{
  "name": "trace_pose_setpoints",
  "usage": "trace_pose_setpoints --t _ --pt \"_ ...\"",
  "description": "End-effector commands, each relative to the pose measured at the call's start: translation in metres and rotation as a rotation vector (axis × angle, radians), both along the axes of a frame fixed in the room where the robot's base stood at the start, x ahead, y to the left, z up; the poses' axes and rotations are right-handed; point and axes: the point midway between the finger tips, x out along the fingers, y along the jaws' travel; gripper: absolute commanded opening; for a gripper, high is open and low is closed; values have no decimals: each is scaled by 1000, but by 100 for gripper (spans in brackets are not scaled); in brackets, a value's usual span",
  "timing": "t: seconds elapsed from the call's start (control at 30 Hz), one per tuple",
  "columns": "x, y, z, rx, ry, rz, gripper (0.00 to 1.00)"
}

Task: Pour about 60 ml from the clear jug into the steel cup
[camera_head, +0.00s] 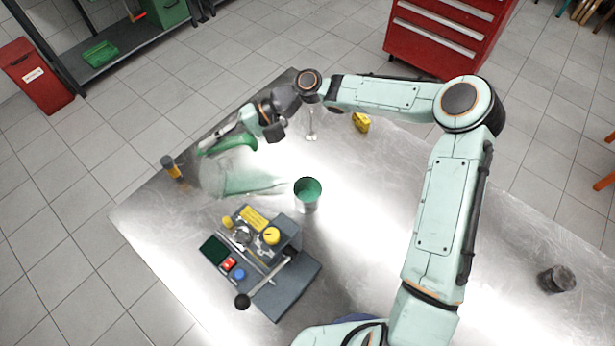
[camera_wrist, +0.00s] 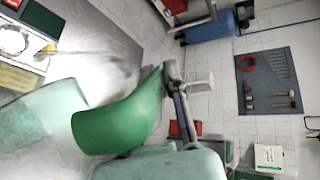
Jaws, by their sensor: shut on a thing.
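The clear jug (camera_head: 212,178) is held tipped over the table, its body pointing right toward the steel cup (camera_head: 307,203). Green liquid (camera_head: 252,186) lies along the jug's lower side and reaches toward the cup. The cup stands upright and its inside shows green. My gripper (camera_head: 226,140) is shut on the jug's green handle (camera_head: 238,143) at the jug's upper side. In the wrist view the handle (camera_wrist: 120,122) curves across the middle, with the pale green jug body (camera_wrist: 38,118) at left. I cannot make out a falling stream. The cup is not clear in the wrist view.
An orange-and-black bottle (camera_head: 173,169) is at the left edge. A yellow item (camera_head: 360,122) lies at the back, and a dark cup (camera_head: 556,279) at far right.

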Motion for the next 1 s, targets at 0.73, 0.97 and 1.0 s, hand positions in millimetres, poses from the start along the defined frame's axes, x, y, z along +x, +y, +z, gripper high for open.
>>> trace_pose_setpoints --t 0.73,0.97,1.0 --pt "3 28 -26 -279 25 -2 0" --pt "3 28 -26 -278 25 -2 0" --pt "3 28 -26 -278 25 -2 0"
